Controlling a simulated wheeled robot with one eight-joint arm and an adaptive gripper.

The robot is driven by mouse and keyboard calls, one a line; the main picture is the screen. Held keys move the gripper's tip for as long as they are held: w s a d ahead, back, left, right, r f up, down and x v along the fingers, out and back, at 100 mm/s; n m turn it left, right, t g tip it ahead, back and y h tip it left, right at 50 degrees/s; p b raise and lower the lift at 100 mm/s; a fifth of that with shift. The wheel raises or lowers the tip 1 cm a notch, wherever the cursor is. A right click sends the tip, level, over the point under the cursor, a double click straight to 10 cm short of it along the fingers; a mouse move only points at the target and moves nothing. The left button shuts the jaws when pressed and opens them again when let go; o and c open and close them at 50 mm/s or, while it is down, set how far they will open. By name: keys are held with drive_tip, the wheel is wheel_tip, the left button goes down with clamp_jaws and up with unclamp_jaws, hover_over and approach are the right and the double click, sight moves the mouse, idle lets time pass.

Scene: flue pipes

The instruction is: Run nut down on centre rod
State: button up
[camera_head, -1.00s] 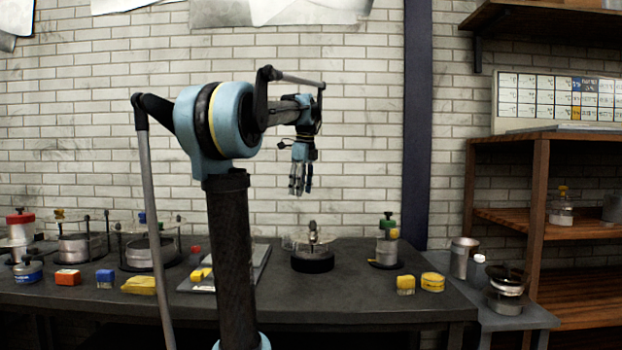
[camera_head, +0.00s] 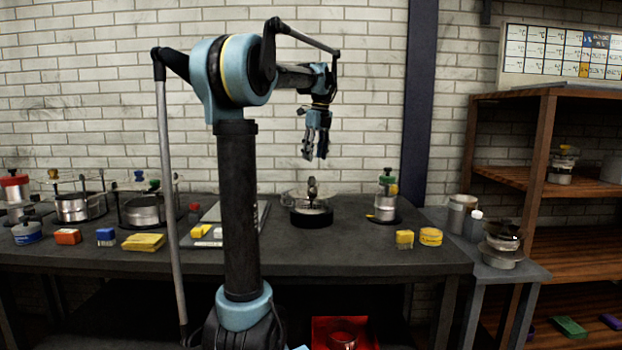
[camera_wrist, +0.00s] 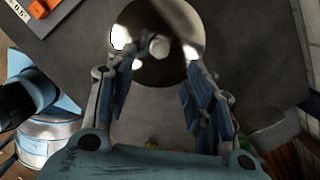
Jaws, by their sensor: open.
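On the bench, a round assembly has a dark base (camera_head: 311,217), a clear disc around it and a short upright centre rod (camera_head: 312,187) with metal parts on it. My gripper (camera_head: 315,156) hangs above this rod, pointing down, apart from it. In the wrist view my gripper (camera_wrist: 150,78) has its two fingers spread with nothing between them. Beyond the fingertips lies a shiny round metal surface (camera_wrist: 150,20) with a pale round rod end or nut (camera_wrist: 159,46) near its middle. I cannot tell the nut apart from the rod top.
A smaller assembly with a green top (camera_head: 386,190) stands to the right, with a yellow block (camera_head: 404,239) and a yellow round tin (camera_head: 431,236) in front. The bench front near the centre is clear.

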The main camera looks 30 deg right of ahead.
sight(312, 180)
drive_tip(key=f, duration=0.3)
drive_tip(key=w+f, duration=0.1)
drive_tip(key=f, duration=0.5)
drive_tip(key=shift+w+a+f, duration=0.15)
clamp_jaws()
drive_tip(key=m+h, duration=0.1)
drive_tip(key=m, duration=0.4)
drive_tip(key=shift+m, duration=0.4)
unclamp_jaws()
